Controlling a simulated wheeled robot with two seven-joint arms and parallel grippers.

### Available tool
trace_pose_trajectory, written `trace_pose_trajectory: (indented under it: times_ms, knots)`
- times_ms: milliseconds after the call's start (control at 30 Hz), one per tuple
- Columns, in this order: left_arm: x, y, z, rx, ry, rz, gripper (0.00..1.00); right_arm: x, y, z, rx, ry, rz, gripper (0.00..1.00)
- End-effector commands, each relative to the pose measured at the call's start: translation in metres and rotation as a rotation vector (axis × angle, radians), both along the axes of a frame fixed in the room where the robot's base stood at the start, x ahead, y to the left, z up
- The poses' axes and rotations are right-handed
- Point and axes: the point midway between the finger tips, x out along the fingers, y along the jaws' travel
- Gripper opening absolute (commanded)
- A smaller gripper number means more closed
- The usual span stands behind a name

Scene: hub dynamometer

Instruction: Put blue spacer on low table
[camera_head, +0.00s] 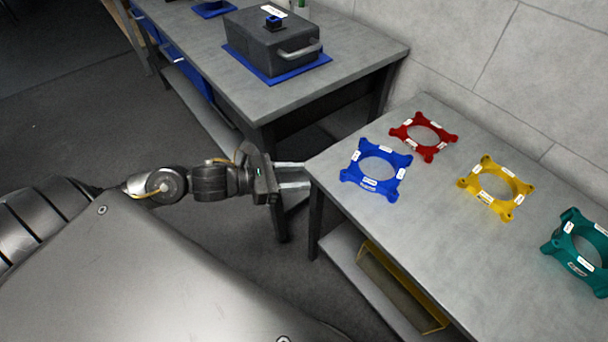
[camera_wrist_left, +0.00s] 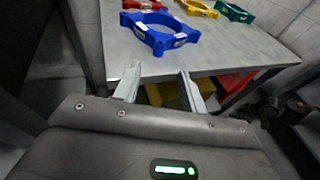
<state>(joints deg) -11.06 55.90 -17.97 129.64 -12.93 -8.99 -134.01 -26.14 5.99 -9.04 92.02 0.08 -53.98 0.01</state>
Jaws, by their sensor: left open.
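The blue spacer (camera_head: 377,187) lies flat on the grey table (camera_head: 420,248) at the right, near its left corner. It is a square-cornered ring with white labels, and it also shows in the left wrist view (camera_wrist_left: 158,42). My left gripper (camera_head: 308,175) is open and empty, beside the table's left corner and short of the blue spacer. In the left wrist view its two fingers (camera_wrist_left: 158,80) point toward the table edge, with the spacer beyond them. My right gripper is not in view. I cannot tell which table is the low one.
On the same table lie a red spacer (camera_head: 423,137), a yellow spacer (camera_head: 495,189) and a teal spacer (camera_head: 577,250). A yellow-edged bin (camera_head: 400,287) sits on the shelf below. A second table (camera_head: 350,70) behind bears a dark box (camera_head: 273,42) on a blue mat.

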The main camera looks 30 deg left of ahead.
Motion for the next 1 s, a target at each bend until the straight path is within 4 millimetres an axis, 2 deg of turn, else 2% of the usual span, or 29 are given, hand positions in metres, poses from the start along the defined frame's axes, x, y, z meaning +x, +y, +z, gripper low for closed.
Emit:
trace_pose_trajectory:
  times_ms: [267,367,433,567,667,700,767,800,900,967,1000]
  knots:
    - [0.002,0.001,-0.004,-0.019,0.022,0.020,0.41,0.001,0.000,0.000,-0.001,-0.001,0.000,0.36]
    - [0.010,0.009,-0.021,-0.112,0.132,0.122,0.41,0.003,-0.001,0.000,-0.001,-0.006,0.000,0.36]
    - [0.017,0.018,-0.045,-0.238,0.269,0.256,0.41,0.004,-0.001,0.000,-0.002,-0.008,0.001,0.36]
    - [0.023,0.042,-0.114,-0.589,0.607,0.618,0.41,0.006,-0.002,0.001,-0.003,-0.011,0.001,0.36]
    - [0.008,0.056,-0.181,-0.926,0.872,0.961,0.41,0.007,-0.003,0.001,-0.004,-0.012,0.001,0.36]
    - [-0.004,0.059,-0.209,-1.067,0.968,1.108,0.41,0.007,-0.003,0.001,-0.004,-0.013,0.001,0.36]
    - [-0.026,0.061,-0.250,-1.281,1.086,1.334,0.41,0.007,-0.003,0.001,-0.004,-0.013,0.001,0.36]
    - [-0.044,0.058,-0.275,-1.419,1.148,1.483,0.41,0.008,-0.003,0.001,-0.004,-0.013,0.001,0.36]
    - [-0.091,0.047,-0.328,-1.726,1.232,1.840,0.41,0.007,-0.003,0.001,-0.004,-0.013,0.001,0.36]
    - [-0.118,0.037,-0.351,-1.880,1.239,2.029,0.41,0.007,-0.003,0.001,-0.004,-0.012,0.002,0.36]
    - [-0.134,0.030,-0.364,1.948,-1.219,-2.123,0.41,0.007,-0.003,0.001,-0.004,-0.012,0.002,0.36]
